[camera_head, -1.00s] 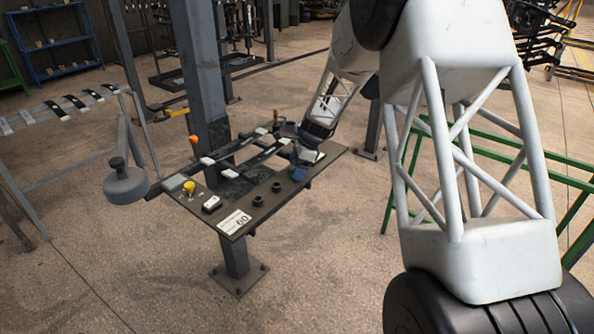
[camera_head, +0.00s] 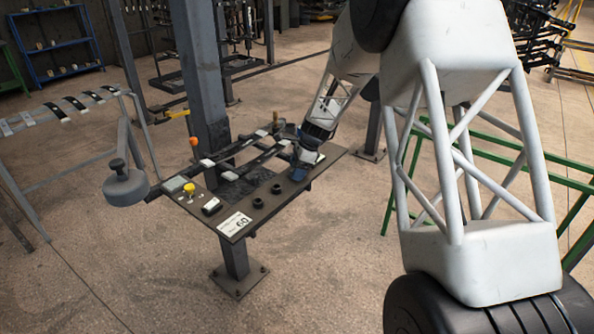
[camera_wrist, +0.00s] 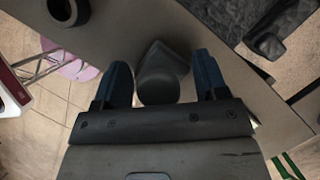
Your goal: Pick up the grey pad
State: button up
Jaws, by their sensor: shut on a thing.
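The grey pad (camera_wrist: 161,76) is a dark grey block with a rounded end, seen in the wrist view between the two blue fingers. My gripper (camera_wrist: 161,80) is shut on it, with one finger on each side. In the head view my gripper (camera_head: 299,174) is low over the right part of the dark worktable plate (camera_head: 325,160). The pad cannot be made out there, as the gripper hides it. I cannot tell whether the pad still touches the plate.
Two short black cylinders (camera_head: 267,196) stand near the plate's front edge. Leaf-spring strips (camera_head: 262,155) with light clamps lie behind. A yellow button (camera_head: 189,188), a small display and a label sign (camera_head: 234,223) are at the left. A grey post (camera_head: 205,90) rises behind the plate.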

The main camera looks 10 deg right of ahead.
jog(key=shift+r, duration=0.1)
jog(key=shift+r, duration=0.5)
jog(key=shift+s+r, duration=0.2)
jog(key=shift+r, duration=0.4)
jog(key=shift+s+r, duration=0.15)
jog(key=shift+r, duration=0.45)
jog(key=s+d+r, duration=0.1)
jog(key=s, duration=1.4)
jog(key=shift+s+d+r, duration=0.15)
jog(key=shift+d, duration=0.05)
